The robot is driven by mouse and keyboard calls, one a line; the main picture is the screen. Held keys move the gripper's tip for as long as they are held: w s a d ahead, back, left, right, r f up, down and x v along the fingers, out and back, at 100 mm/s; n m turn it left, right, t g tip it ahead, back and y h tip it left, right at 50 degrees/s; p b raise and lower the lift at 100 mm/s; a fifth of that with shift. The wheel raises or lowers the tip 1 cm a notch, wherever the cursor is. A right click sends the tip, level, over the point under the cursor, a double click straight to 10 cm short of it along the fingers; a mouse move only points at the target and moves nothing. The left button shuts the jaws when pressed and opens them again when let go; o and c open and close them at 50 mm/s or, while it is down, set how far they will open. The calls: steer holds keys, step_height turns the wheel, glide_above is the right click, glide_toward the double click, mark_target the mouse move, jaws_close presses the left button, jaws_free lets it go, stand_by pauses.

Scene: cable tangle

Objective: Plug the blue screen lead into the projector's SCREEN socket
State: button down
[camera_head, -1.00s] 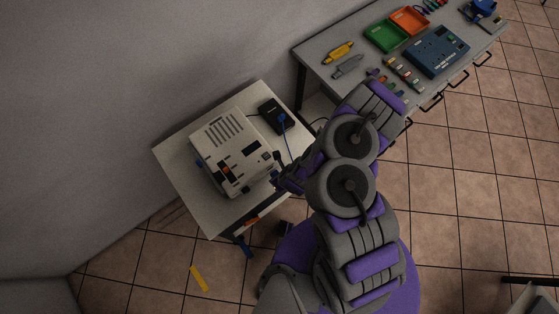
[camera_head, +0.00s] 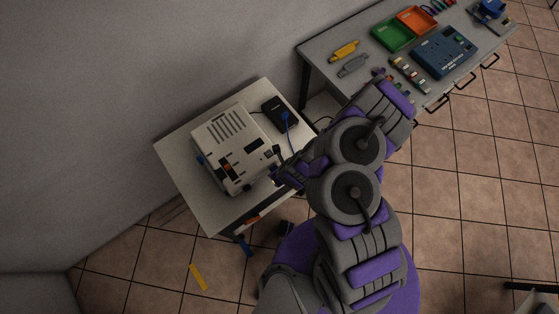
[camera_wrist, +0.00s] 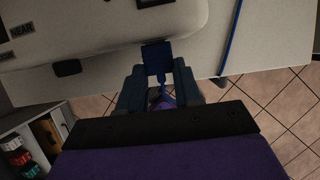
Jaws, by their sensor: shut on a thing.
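The cream projector (camera_head: 238,165) stands on a small white table. My gripper (camera_head: 275,179) is beside the projector's lower right side. In the wrist view my gripper (camera_wrist: 158,80) is shut on the blue plug of the screen lead (camera_wrist: 156,57), which points at the projector's edge. Whether the plug touches the casing or a socket is unclear. The blue cable (camera_head: 288,137) runs from a black box (camera_head: 280,112) towards my gripper. The SCREEN socket cannot be made out.
The small table's bare top (camera_head: 177,170) shows around the projector. A grey bench (camera_head: 330,85) at upper right holds green (camera_head: 393,34) and orange (camera_head: 417,19) trays and a blue device (camera_head: 444,51). A yellow strip (camera_head: 198,277) lies on the tiled floor.

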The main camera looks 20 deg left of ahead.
steer(key=shift+w, duration=0.1)
steer(key=c, duration=0.7)
jaws_free()
steer(key=shift+a, duration=0.1)
